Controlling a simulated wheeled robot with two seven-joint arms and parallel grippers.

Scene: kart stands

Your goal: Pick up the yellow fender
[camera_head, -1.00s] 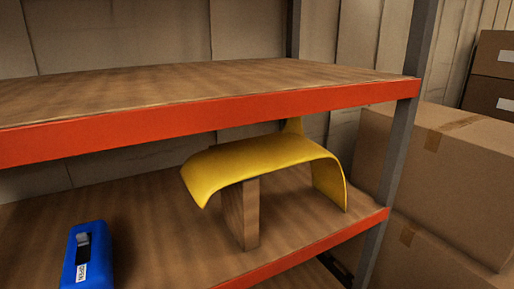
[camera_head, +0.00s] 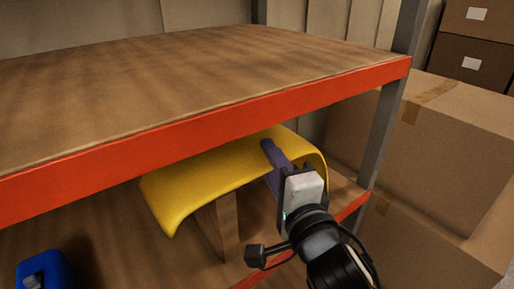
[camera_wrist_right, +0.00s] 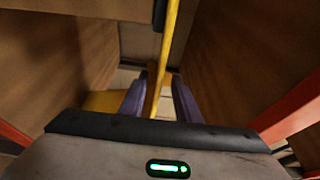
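The yellow fender (camera_head: 195,182) is a curved sheet resting on a wooden block (camera_head: 217,228) on the lower shelf, under the upper shelf's red edge. My right gripper (camera_head: 270,150) reaches in from the lower right, with its purple finger over the fender's right part. In the right wrist view, the fender (camera_wrist_right: 168,45) shows edge-on as a thin yellow strip between the two purple fingers of my right gripper (camera_wrist_right: 160,98). Gaps show beside the strip, so the gripper is open around it. My left gripper is not in view.
The upper shelf (camera_head: 200,75) with its red front beam lies close above the fender. A grey post (camera_head: 385,125) stands at the right, with cardboard boxes (camera_head: 455,150) beyond it. A blue object (camera_head: 45,270) sits on the lower shelf at left.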

